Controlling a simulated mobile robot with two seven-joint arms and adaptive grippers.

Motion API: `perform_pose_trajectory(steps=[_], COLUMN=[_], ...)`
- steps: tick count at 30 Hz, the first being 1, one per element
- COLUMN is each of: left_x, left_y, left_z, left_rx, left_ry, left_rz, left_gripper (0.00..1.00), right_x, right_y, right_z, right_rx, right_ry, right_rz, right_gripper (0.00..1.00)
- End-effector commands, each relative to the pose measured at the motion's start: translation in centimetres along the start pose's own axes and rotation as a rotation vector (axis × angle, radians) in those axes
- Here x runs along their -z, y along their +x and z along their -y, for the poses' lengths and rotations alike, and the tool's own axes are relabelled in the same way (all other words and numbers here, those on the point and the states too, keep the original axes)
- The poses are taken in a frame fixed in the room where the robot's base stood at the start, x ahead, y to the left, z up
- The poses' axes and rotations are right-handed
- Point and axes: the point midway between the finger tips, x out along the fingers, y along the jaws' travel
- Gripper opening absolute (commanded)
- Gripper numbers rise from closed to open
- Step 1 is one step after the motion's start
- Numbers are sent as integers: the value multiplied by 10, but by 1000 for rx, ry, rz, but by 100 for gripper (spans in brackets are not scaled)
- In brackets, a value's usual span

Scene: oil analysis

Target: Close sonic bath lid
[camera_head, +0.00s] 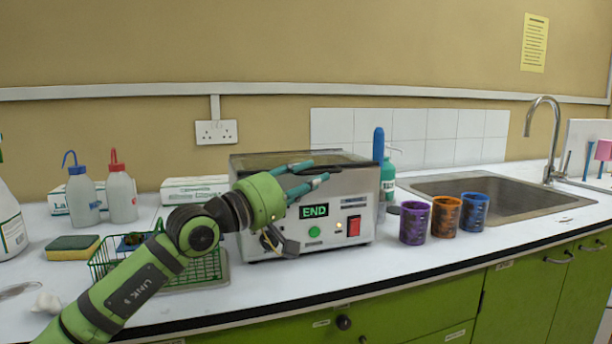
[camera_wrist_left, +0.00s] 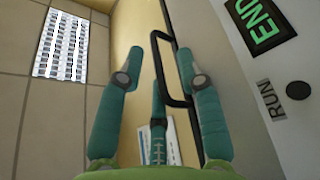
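The sonic bath (camera_head: 350,195) is a metal box on the counter. Its front has a green END display, a green button and a red switch. Its top (camera_head: 265,161) looks dark and flat; my gripper covers part of it, and I cannot tell how the lid sits. My left gripper (camera_head: 312,173) is at the bath's upper front left, fingers pointing right. In the left wrist view the gripper (camera_wrist_left: 160,60) is open, with a black bar handle (camera_wrist_left: 155,48) between its fingers, next to the front panel. Whether the fingers touch it is unclear. My right gripper is out of view.
A green wire basket (camera_head: 205,268) is left of the bath, near a sponge (camera_head: 72,247) and wash bottles (camera_head: 121,195). Purple (camera_head: 414,223), orange (camera_head: 445,217) and blue (camera_head: 474,211) cups stand to its right, before the sink (camera_head: 515,197). A green bottle (camera_head: 388,178) is close behind.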

Motion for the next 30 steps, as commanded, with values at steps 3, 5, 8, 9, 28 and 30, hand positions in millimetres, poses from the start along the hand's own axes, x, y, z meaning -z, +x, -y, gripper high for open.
perform_pose_trajectory(steps=[3, 5, 8, 9, 28, 30], left_x=[1, 2, 2, 2, 1, 0], left_y=[0, -1, -1, -1, -98, -108], left_z=[8, 8, 8, 8, 2, 1], left_rx=[18, 18, 18, 18, 10, 8], left_ry=[-3, -3, -3, -2, 4, 3], left_rz=[-2, -3, -4, -4, -5, -5], left_gripper=[32, 32, 32, 32, 32, 32], right_x=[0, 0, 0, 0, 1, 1], right_y=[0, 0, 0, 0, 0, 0], right_z=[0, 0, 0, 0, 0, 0], right_rx=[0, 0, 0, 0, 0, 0], right_ry=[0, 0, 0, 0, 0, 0], right_rz=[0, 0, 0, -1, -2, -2], right_gripper=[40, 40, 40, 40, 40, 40])
